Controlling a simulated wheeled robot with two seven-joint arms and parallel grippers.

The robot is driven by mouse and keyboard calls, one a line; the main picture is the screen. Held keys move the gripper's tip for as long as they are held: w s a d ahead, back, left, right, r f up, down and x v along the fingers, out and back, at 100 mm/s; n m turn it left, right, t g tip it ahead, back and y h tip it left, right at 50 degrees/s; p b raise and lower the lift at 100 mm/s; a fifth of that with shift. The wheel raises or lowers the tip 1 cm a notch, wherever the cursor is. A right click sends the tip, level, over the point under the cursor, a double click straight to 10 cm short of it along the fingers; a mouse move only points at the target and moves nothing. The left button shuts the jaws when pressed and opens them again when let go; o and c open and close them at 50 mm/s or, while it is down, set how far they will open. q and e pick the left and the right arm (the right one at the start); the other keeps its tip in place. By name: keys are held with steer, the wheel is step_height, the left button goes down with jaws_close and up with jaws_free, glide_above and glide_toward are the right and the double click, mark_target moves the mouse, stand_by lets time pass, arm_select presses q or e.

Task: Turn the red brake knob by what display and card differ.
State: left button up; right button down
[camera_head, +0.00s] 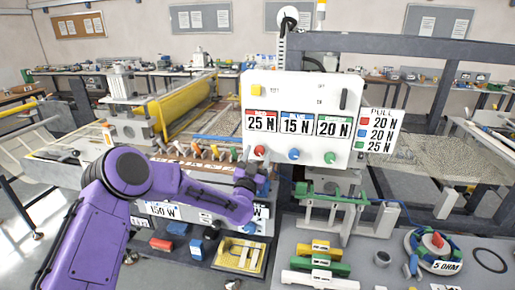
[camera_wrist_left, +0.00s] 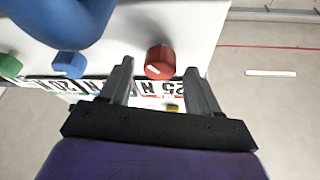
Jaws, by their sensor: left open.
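The red brake knob (camera_head: 259,152) sits at the lower left of a white panel (camera_head: 300,90), beside a blue knob (camera_head: 294,155) and a green knob (camera_head: 330,157). The displays above them read 25 N over red (camera_head: 262,122), 15 N over blue (camera_head: 297,123) and 20 N over green (camera_head: 333,125). The PULL card (camera_head: 381,130) shows red 20 N, blue 20 N, green 25 N. My left gripper (camera_head: 256,165) is open just below the red knob. In the left wrist view the red knob (camera_wrist_left: 160,62) appears between the fingertips; contact is unclear.
Below the panel are a tray (camera_head: 240,256) and small blocks. Green and white clamps (camera_head: 318,266) and a coil marked 5 OHM (camera_head: 436,250) occupy the right bench. A dark beam (camera_head: 420,46) crosses behind the panel.

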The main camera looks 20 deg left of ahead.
arm_select(q)
steer(key=shift+w+r, duration=0.15)
steer(key=shift+w, duration=0.3)
steer(key=c, duration=1)
steer(key=shift+f+n+b, duration=0.2)
steer(key=shift+n+b, duration=0.4)
steer(key=shift+b, duration=0.15)
steer(key=shift+c, duration=0.2)
steer(key=n+y+b, duration=0.2)
steer(key=n+b, duration=0.1)
steer(key=n, duration=0.1)
steer(key=shift+y+b, duration=0.3)
steer(key=shift+b, duration=0.1)
steer(key=n+g+y+b, duration=0.1)
steer(key=n+b, duration=0.1)
steer(key=n, duration=0.1)
steer(key=shift+r+n+g+y+b, duration=0.15)
steer(key=shift+n+g+y+b, duration=0.25)
steer(key=shift+n+y+b, duration=0.75)
steer(key=shift+n+h+p, duration=0.25)
steer(key=shift+n+p, duration=0.15)
steer(key=shift+n, duration=0.15)
